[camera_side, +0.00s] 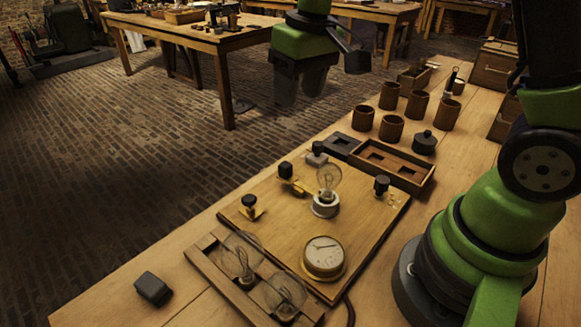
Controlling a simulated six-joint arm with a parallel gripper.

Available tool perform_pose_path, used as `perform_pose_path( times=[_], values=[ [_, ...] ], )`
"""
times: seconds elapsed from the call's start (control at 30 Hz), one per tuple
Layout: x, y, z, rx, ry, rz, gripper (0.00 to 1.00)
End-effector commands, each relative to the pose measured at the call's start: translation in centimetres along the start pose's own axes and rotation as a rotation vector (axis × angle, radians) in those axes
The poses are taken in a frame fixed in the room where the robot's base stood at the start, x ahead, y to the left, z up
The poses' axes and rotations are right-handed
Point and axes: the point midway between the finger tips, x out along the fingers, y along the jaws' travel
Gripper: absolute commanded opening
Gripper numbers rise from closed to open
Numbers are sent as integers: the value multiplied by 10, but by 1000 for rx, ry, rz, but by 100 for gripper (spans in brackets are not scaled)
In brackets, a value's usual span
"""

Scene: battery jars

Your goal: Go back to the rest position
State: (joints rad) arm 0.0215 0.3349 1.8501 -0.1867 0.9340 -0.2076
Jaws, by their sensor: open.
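My gripper (301,86) hangs high at the top middle of the view, above and beyond the workbench's far edge in the picture. Its fingers point down, are apart and hold nothing that I can see. The brown jars (391,127) stand upright in a group on the bench (110,305), to the right of and below the gripper in the picture. A wooden board (290,230) carries a bulb in a white socket (326,205), a round dial (323,257) and several black-topped terminals (249,206).
A wooden tray (207,262) with two glass bulbs lies at the front. A small black block (153,288) lies left of it. A compartment tray (405,170) and a dark lidded pot (425,142) sit near the jars. Wooden boxes (493,65) stand at the right.

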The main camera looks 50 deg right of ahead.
Motion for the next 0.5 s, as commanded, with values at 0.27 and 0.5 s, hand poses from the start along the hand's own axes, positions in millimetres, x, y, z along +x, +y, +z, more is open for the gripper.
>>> perform_pose_path(
  times=[0.27,0.5],
  values=[
    [-84,-10,68,125,215,-96,51],
    [-109,-14,129,211,364,-188,51]
  ],
)
